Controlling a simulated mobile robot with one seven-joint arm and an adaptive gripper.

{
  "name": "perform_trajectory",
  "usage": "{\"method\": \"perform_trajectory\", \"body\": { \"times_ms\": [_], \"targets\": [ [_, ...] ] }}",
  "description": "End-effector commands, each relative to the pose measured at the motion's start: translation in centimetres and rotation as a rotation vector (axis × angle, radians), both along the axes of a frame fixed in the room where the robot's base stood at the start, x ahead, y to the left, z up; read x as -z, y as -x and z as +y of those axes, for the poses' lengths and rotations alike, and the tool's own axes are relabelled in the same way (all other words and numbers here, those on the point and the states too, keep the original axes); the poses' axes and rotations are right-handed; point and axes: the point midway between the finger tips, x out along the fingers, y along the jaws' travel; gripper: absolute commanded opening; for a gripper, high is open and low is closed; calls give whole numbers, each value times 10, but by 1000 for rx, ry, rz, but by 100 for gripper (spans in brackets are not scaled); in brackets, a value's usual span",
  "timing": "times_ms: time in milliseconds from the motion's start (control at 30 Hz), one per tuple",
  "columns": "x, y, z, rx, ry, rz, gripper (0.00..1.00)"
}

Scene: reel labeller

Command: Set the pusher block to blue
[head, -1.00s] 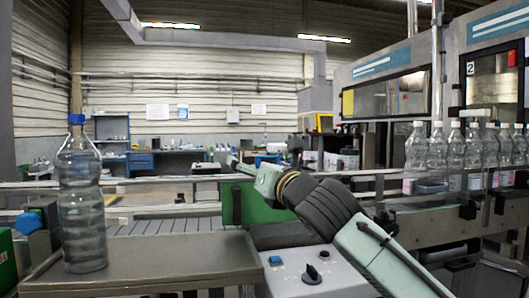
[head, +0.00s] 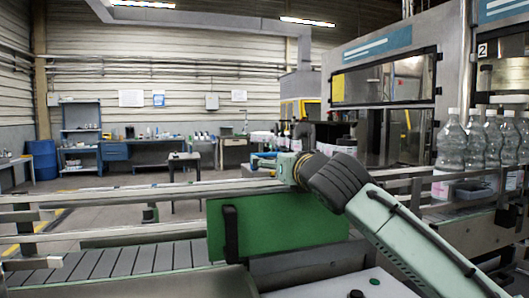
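A green block or plate (head: 275,228) with a black upright handle (head: 231,235) stands in the middle, in front of the conveyor. I see no label naming it as the pusher block, and no blue face on it. My arm reaches in from the lower right, and its wrist end (head: 290,168) is above and behind the block's top edge, seen from here. My gripper's fingers cannot be made out there, against the cluttered background. A pale control panel (head: 330,286) is cut off at the bottom edge, with part of a dark knob (head: 357,294) and a small white button (head: 375,282).
Clear bottles (head: 452,150) stand in a row at the right, by the labelling machine (head: 385,60). Workbenches (head: 130,150) and a blue drum (head: 42,160) are far back.

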Motion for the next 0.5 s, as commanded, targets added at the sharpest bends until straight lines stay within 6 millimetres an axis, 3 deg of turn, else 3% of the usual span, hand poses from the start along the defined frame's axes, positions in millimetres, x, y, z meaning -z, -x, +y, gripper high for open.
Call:
{"method": "perform_trajectory", "body": {
  "times_ms": [300,500],
  "targets": [
    [-3,-56,20,-2,-1,1,95],
    [-2,-83,29,-2,0,0,95]
  ]
}}
